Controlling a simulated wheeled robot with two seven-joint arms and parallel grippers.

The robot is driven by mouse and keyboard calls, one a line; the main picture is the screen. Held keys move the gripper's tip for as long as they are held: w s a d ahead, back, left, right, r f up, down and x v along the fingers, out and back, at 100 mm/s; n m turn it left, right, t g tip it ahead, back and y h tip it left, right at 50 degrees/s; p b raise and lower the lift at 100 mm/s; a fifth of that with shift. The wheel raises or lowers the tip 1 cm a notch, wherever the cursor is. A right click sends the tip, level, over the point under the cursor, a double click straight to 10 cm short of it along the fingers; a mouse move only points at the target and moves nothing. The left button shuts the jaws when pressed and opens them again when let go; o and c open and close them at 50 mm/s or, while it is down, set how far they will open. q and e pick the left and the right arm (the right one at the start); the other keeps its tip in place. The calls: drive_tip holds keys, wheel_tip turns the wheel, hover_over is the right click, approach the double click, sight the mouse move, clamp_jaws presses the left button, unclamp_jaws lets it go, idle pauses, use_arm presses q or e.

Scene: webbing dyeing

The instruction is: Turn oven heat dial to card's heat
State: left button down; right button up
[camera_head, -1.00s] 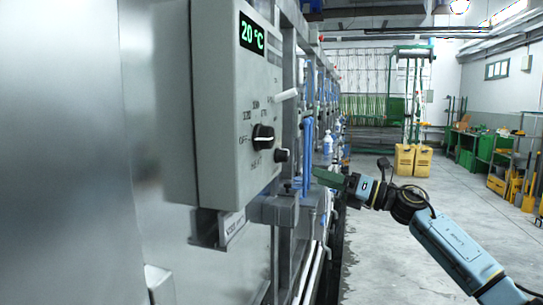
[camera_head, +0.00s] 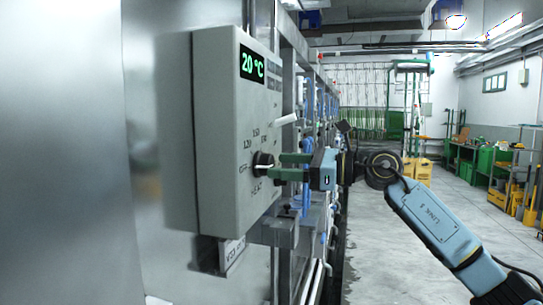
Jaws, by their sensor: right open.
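The oven's heat dial (camera_head: 262,164) is a black knob with a white pointer on the face of a grey control box (camera_head: 222,130). Its marks include OFF, 120, 150 and HEAT; the others are too small to read surely. The pointer appears to lie near the OFF side. The green display (camera_head: 251,64) reads 20 °C. My right gripper (camera_head: 284,166) is open, its two green fingers level with the dial and pointing at it, one above the other. I cannot tell whether they touch it. My left gripper and the heat card are not in view.
A white lever (camera_head: 284,120) sticks out from the box above the dial. A labelled plate (camera_head: 233,252) hangs below the box. Pipes and frames run back along the oven line.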

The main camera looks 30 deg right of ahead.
sight(272, 165)
drive_tip(key=x, duration=0.2)
drive_tip(key=shift+w+a, duration=0.2)
drive_tip(key=shift+w+a+p, duration=0.3)
drive_tip(key=shift+w, duration=0.1)
drive_tip(key=c, duration=1)
